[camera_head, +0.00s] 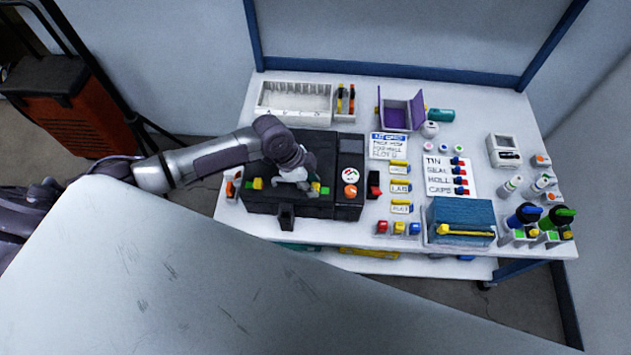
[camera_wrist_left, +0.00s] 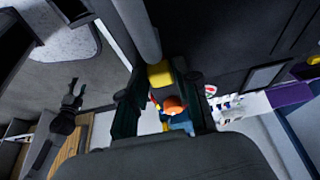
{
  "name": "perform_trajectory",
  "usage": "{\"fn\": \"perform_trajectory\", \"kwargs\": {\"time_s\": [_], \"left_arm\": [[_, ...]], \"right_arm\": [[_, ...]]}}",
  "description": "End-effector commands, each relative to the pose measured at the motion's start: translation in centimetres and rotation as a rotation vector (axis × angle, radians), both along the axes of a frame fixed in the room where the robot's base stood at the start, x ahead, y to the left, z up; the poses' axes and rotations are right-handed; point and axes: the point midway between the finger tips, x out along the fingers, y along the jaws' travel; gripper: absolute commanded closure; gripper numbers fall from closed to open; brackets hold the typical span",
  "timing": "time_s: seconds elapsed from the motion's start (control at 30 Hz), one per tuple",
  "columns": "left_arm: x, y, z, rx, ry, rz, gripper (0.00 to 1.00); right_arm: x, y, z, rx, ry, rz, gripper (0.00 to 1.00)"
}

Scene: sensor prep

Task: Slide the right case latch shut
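A black case (camera_head: 262,203) lies on the white table. A yellow piece (camera_head: 257,184) with green beside it sits on the case's left part. A yellow and green piece (camera_head: 321,188) sits on its right part, just right of my left gripper; I cannot tell how far the latch is slid. My left gripper (camera_head: 295,180) is low over the middle of the case. In the left wrist view its dark fingers (camera_wrist_left: 163,112) stand apart, with a yellow block (camera_wrist_left: 160,75) showing between them; contact is unclear. A dark, pronged arm-like shape (camera_wrist_left: 70,95) may be my right gripper.
Right of the case are a panel with a red-orange knob (camera_head: 350,190), a red switch (camera_head: 374,184) and label cards (camera_head: 400,187). A blue box (camera_head: 461,220) with a yellow bar, bottles and an open purple box (camera_head: 401,113) stand further right. A white rack (camera_head: 294,102) is behind.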

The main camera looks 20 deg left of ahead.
Motion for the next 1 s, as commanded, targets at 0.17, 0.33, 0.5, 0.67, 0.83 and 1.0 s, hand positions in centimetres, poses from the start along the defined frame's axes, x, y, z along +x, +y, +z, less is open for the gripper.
{"fn": "perform_trajectory", "kwargs": {"time_s": [0.17, 0.33, 0.5, 0.67, 0.83, 1.0], "left_arm": [[0.0, -0.1, 0.0, -0.002, -0.001, 0.000, 0.48], [0.0, -0.1, 0.1, -0.004, -0.001, 0.000, 0.48], [0.0, 0.2, 0.8, -0.003, -0.003, 0.000, 0.48], [-0.3, 1.3, 3.4, -0.002, -0.005, 0.001, 0.48], [-0.7, 2.7, 6.8, -0.002, -0.005, 0.001, 0.48], [-1.1, 3.8, 9.5, -0.001, -0.002, 0.001, 0.48]], "right_arm": [[0.0, 0.0, 0.0, 0.000, 0.000, 0.000, 0.48], [0.0, 0.0, 0.0, 0.000, 0.001, 0.000, 0.48], [-0.1, -0.2, 0.0, -0.002, 0.001, 0.001, 0.48], [0.0, -0.2, 0.0, -0.002, 0.001, 0.001, 0.48], [0.0, -0.1, 0.0, -0.001, 0.001, 0.001, 0.48], [0.0, -0.1, 0.0, -0.001, 0.001, 0.001, 0.48]]}}
